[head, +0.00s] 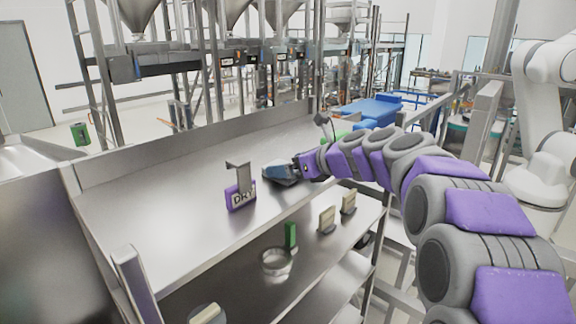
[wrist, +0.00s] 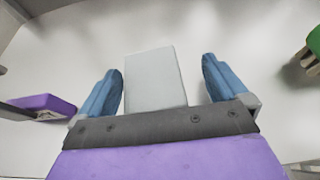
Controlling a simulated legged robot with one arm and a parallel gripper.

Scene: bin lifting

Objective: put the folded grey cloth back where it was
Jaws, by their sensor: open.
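The folded grey cloth (wrist: 152,80) shows in the wrist view as a pale grey rectangular block on the metal tabletop. It lies between the two blue fingers of my gripper (wrist: 162,66), with a gap on each side, wider on the right. My gripper is open. Its lower end is hidden behind my gripper's dark front edge. In the head view my gripper (head: 281,173) is low over the steel tabletop (head: 150,205), and I cannot make out the cloth there.
A green object (head: 334,138) is on the far side. Lower shelves hold a round metal bowl (head: 277,261), a green item (head: 291,235) and pale blocks (head: 327,218). The tabletop's left half is clear.

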